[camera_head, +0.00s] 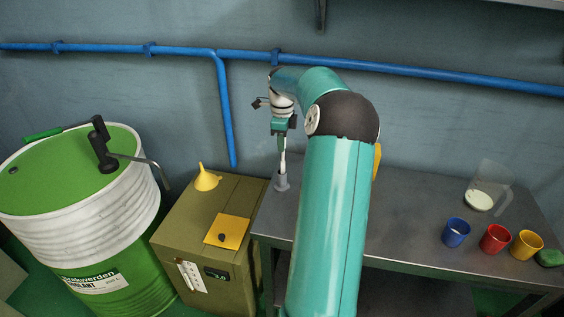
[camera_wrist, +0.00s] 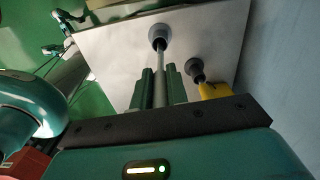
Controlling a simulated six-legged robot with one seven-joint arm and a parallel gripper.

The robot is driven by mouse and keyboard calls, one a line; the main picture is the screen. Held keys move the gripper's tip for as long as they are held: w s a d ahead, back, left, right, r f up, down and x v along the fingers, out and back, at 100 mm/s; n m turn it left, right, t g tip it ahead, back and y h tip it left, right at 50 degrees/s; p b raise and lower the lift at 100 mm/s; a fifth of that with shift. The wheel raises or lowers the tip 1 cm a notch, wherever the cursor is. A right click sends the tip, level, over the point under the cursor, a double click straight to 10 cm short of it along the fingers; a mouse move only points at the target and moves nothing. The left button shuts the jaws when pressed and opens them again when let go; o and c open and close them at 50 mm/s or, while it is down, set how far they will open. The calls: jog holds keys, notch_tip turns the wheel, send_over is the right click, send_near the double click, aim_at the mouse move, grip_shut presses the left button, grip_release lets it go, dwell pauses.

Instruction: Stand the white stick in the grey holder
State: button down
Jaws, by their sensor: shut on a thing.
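The white stick (camera_head: 283,157) hangs upright below my gripper (camera_head: 281,133), which is shut on it. The grey holder (camera_head: 282,182) stands on the metal table near its left end, directly below the stick. The stick's lower end meets the holder's top; how deep it sits inside I cannot tell. In the wrist view my gripper (camera_wrist: 159,70) has its two fingers on either side of the stick (camera_wrist: 161,58), which runs to the round mouth of the holder (camera_wrist: 157,32). The stick's upper part is hidden by the gripper.
In the wrist view another grey round piece (camera_wrist: 194,66) stands beside a yellow thing (camera_wrist: 215,90). A jug (camera_head: 489,188) and blue (camera_head: 456,232), red (camera_head: 495,239) and yellow (camera_head: 527,245) cups stand at right. An olive box (camera_head: 180,232) and a drum (camera_head: 75,225) are left.

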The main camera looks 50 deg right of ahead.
aim_at(282, 161)
jog(key=shift+f, duration=2.7)
jog(key=c, duration=1.4)
grip_release()
jog(key=shift+f, duration=0.15)
jog(key=r, duration=1.3)
jog(key=shift+w+a+r, duration=0.1)
jog(key=shift+w+r, duration=0.15)
jog(key=shift+r, duration=0.15)
jog(key=a+r+n+t+h, duration=0.1)
jog(key=a+r+n, duration=0.3)
jog(key=a, duration=0.6)
jog(key=w+a+r+n, duration=0.1)
jog(key=a+r+n, duration=0.1)
jog(key=a+n, duration=0.6)
jog(key=a+r+n+t+h, duration=0.1)
jog(key=a+r+n, duration=0.15)
jog(key=a, duration=0.95)
jog(key=s+a+f+n+t, duration=0.1)
jog(key=s+a+f+n, duration=0.1)
jog(key=s+a+n, duration=0.3)
jog(key=s+a+f+n+t+y, duration=0.1)
jog(key=s+a+f+n, duration=0.1)
jog(key=s+a+n, duration=0.3)
jog(key=s+a+f+n+t+y, duration=0.1)
jog(key=s+a+n, duration=0.4)
jog(key=a, duration=0.3)
jog(key=shift+s+a+f+n+t, duration=0.3)
jog(key=shift+f+n, duration=0.1)
jog(key=shift+n, duration=0.25)
